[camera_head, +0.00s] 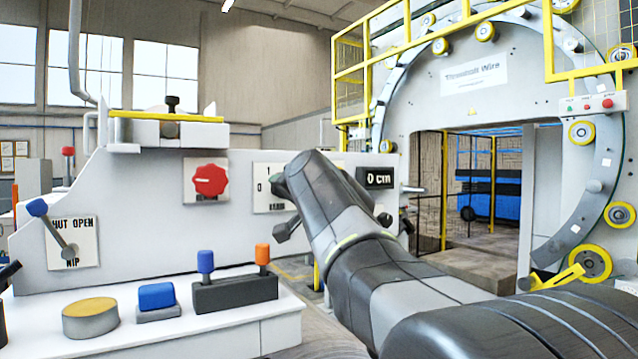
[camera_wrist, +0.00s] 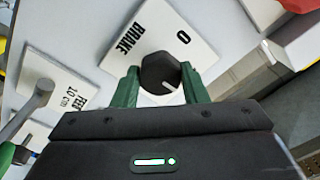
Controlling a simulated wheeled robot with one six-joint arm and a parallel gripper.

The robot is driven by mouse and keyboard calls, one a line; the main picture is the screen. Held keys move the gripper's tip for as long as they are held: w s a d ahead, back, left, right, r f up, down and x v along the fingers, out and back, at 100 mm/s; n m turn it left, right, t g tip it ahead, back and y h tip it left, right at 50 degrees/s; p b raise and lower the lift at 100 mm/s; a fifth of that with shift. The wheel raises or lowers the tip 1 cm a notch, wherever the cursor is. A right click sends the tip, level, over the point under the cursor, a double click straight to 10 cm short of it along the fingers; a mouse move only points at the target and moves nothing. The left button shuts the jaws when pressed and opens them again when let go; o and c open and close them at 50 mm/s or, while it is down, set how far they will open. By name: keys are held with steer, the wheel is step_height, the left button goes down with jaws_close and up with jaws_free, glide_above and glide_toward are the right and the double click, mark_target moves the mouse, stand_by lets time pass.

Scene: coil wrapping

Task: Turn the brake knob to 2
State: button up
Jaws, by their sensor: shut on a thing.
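The brake knob (camera_wrist: 160,73) is black and faceted, with a short white mark on its lower right side in the wrist view. It sits on a white plate (camera_wrist: 128,40) marked BRAKE and 0; the other numbers are hidden there. My gripper (camera_wrist: 160,76) has its two green fingers on either side of the knob, shut on it. In the head view, the plate (camera_head: 262,170) shows a 1 and a 0, and my arm covers its right part.
A red knob (camera_head: 210,180) is left of the brake plate. A black 0 cm display (camera_head: 376,177) is to its right. The wrist view shows a grey lever (camera_wrist: 40,92) by a feed plate. A ledge (camera_head: 180,322) below carries blue and orange controls.

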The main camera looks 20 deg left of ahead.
steer(key=shift+m+h+p, duration=0.3)
steer(key=shift+m+p, duration=1.45)
steer(key=shift+m, duration=1.35)
steer(key=o, duration=1)
steer(key=shift+c, duration=0.2)
steer(key=b+v, duration=0.4)
steer(key=v, duration=1)
steer(key=shift+f, duration=0.2)
